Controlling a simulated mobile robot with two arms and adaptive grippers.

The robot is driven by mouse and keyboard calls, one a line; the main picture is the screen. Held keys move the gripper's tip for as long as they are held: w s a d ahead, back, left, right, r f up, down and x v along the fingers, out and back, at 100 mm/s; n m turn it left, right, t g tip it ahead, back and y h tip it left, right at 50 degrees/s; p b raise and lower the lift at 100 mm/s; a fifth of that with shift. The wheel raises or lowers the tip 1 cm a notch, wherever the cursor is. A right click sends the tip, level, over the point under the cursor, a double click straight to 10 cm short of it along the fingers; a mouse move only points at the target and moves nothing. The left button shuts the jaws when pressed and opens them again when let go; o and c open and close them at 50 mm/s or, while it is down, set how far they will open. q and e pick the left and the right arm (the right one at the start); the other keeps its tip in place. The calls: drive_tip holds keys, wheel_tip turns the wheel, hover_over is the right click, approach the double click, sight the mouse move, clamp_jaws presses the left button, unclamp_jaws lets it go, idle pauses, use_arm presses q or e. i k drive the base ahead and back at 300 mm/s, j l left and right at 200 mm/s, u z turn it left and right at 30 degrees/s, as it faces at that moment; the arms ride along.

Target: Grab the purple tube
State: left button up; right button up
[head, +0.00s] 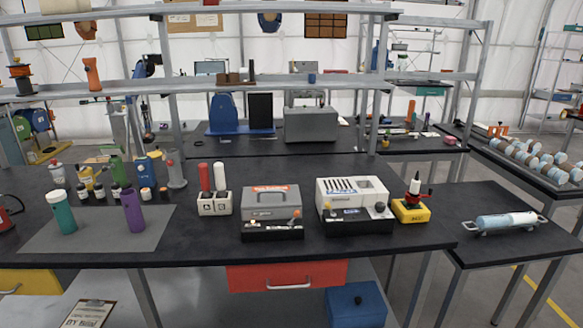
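The purple tube (133,210) stands upright on a grey mat (99,237) at the left of the black workbench in the head view. A teal tube (64,212) stands on the same mat, to its left and apart from it. Small dark bottles stand just behind the purple tube. Neither of my grippers shows in this view, and nothing is touching the purple tube.
Several bottles, a green one (118,167) among them, crowd behind the mat. Right of it stand a white holder with red and white tubes (214,204), a grey box (272,205) and a white device (352,192). The bench front is clear.

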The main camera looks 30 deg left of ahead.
sight(129, 199)
drive_tip(key=u, duration=1.85)
